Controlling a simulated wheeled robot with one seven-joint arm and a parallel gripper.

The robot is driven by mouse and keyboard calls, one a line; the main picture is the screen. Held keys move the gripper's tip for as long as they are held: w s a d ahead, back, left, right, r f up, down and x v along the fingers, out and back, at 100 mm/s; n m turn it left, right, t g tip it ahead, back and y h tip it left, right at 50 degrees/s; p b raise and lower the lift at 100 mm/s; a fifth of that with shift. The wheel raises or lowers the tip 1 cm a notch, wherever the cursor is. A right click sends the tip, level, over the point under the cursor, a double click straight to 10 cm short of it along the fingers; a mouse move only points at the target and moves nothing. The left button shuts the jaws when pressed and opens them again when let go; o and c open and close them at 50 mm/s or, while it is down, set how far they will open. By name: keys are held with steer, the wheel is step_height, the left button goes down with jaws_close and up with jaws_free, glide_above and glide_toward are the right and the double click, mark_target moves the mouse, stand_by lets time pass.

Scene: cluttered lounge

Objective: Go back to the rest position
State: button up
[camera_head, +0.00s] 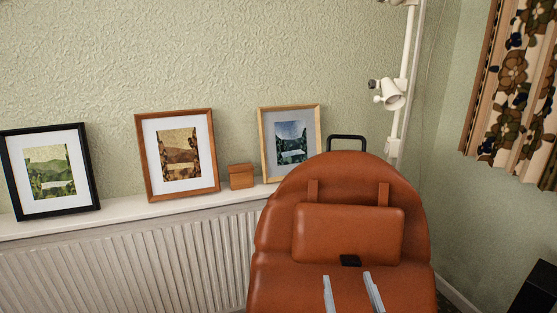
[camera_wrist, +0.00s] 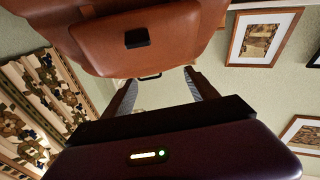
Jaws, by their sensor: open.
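My gripper (camera_head: 347,276) is open, its two grey fingers showing at the bottom of the head view in front of the orange-brown leather chair (camera_head: 275,245). Nothing shows between the fingers. A small black object (camera_head: 350,260) is on the chair, just beyond the fingertips in the picture. In the wrist view my gripper (camera_wrist: 160,76) is also open and empty, with the fingers well apart. The chair (camera_wrist: 185,45) fills the top of that view, with the black object (camera_wrist: 137,38) on it. The rest of my arm is out of the head view.
A white shelf (camera_head: 30,226) above a radiator (camera_head: 190,260) carries a black-framed picture (camera_head: 92,180), a brown-framed picture (camera_head: 213,160), a small brown box (camera_head: 241,177) and a light-wood-framed picture (camera_head: 265,140). A white lamp (camera_head: 392,95) stands behind the chair. A patterned curtain (camera_head: 512,75) hangs at right.

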steer(key=s+d+g+p, duration=0.2)
steer(key=s+p, duration=0.1)
steer(key=s, duration=1.7)
steer(key=s+d+r+g+p, duration=0.1)
steer(key=s+p, duration=0.3)
steer(key=s, duration=1.7)
steer(key=shift+s+d+r+m+g+p, duration=0.2)
steer(key=shift+d+r+m+g+p, duration=0.15)
steer(key=shift+d+g, duration=0.35)
